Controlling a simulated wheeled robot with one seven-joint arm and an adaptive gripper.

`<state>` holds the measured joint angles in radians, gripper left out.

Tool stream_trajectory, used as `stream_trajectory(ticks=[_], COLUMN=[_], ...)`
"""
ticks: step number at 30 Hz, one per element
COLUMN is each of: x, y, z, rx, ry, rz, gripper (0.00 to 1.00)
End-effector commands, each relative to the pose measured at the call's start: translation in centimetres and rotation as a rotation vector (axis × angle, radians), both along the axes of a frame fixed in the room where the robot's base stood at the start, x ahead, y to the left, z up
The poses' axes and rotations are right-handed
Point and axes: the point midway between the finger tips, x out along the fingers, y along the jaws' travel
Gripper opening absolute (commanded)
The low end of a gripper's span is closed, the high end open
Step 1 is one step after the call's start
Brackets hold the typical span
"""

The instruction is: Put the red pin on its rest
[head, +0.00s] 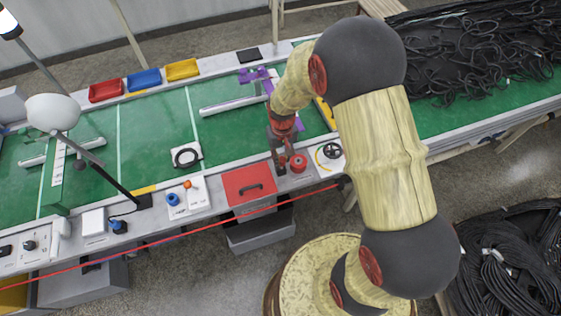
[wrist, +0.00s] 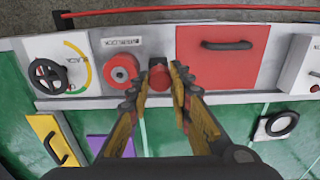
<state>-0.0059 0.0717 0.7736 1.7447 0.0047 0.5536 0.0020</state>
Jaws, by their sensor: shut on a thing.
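My gripper (wrist: 159,80) is over the front ledge of the bench, shut on a small red piece that looks like the red pin (wrist: 160,78), between its fingertips. A dark bracket (wrist: 157,62) is right behind the piece in the wrist view; I cannot tell whether they touch. In the head view my gripper (head: 280,163) hides the pin. I cannot tell which part is the rest.
A red panel with a black handle (wrist: 215,70) is right of the fingers, and a black handwheel with a yellow scale (wrist: 48,75) is at the left. A red hose (head: 160,241) runs along the bench front. The green belt (head: 150,130) is largely clear.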

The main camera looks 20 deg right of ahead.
Motion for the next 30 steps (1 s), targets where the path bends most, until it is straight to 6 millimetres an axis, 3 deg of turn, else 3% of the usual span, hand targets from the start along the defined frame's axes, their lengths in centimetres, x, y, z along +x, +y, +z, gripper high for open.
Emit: stream_trajectory(ticks=[6, 11, 18, 30], x=[1.7, 2.3, 2.3, 2.3], y=[-0.3, -0.4, -0.3, -0.3], z=[-2.0, -2.8, -5.8, -6.2], rx=[0.0, 0.0, 0.0, 0.0], ry=[0.0, -0.001, -0.001, -0.002], rz=[0.0, 0.0, 0.0, 0.0], gripper=[0.0, 0.0, 0.0, 0.0])
